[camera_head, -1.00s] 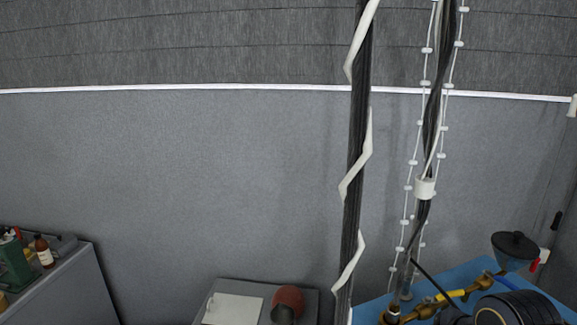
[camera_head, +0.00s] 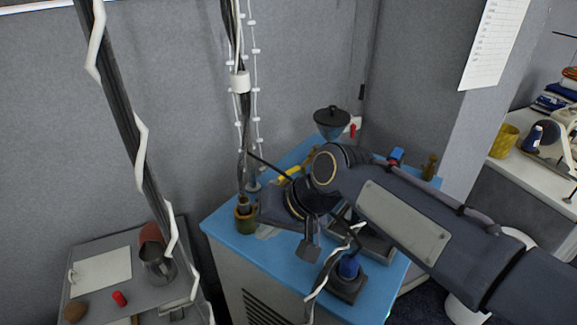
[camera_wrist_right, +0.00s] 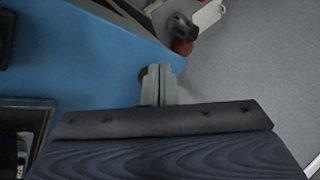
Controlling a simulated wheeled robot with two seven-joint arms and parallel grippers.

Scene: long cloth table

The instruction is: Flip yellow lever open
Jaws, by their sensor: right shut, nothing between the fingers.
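The yellow lever (camera_head: 289,174) shows as a short yellow bar on the brass pipework at the back of the blue bench top, partly hidden behind my right wrist. My right gripper (camera_head: 266,233) is over the front left part of the bench, beside a brass-green fitting and apart from the lever. In the right wrist view my right gripper (camera_wrist_right: 160,84) has its two pale fingers together, with nothing between them. The lever cannot be made out in that view. My left gripper is not in view.
The blue bench (camera_head: 221,222) carries a funnel-topped vessel (camera_head: 333,123) and a brass-green fitting (camera_head: 246,221) with cables rising from it. A grey side table (camera_head: 95,300) with a metal pitcher (camera_head: 158,262) is at left.

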